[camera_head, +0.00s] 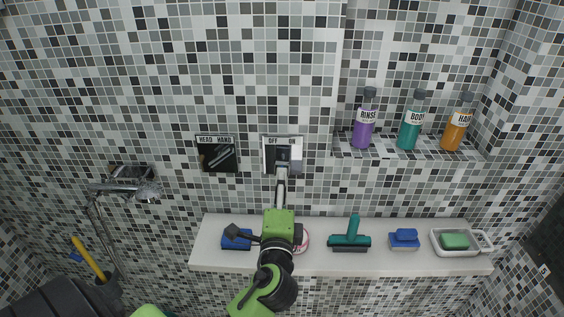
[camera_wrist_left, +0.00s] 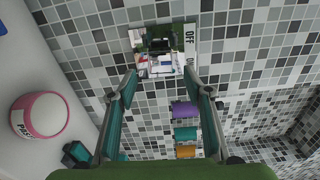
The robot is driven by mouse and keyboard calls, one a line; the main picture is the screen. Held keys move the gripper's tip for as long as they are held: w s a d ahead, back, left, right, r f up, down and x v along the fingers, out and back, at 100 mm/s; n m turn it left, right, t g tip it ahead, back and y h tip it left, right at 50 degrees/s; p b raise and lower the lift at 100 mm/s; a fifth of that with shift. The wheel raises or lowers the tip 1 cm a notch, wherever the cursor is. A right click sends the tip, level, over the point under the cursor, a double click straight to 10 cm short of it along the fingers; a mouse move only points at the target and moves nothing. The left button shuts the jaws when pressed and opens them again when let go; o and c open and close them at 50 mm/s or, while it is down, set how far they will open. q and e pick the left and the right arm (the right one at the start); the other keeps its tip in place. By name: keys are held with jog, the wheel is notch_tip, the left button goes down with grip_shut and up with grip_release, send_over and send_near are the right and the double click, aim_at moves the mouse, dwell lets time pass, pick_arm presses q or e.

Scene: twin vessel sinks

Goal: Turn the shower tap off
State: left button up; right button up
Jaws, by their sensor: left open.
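The shower tap is a wall plate (camera_head: 296,157) labelled OFF on its left and ON on its right. A dark handle (camera_head: 283,153) shows at its middle, partly behind my gripper, so its exact turn is hard to tell. My left gripper (camera_head: 282,172) reaches up the wall to the plate. In the left wrist view its two fingers (camera_wrist_left: 160,74) are spread, with the plate (camera_wrist_left: 190,50) and its dark handle (camera_wrist_left: 160,45) just beyond the tips. I see nothing held between them. Contact with the handle cannot be told. My right gripper is not in view.
Left of the tap is a dark HEAD/HAND plate (camera_head: 216,154). A shower head (camera_head: 147,193) is farther left. A white ledge (camera_head: 320,262) below holds sponges, a pink-rimmed tub (camera_wrist_left: 40,115), a green squeegee (camera_head: 350,238) and a soap dish (camera_head: 438,249). Three bottles (camera_head: 409,127) stand on the right shelf.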

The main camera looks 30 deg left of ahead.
aim_at(281, 164)
pick_arm(q)
jog(key=p+x, duration=0.2)
jog(key=x, duration=0.7)
jog(key=shift+w, duration=0.15)
jog(key=shift+a+r, duration=0.1)
jog(key=shift+c, duration=0.6)
jog(key=shift+r, duration=0.1)
jog(key=c, duration=1)
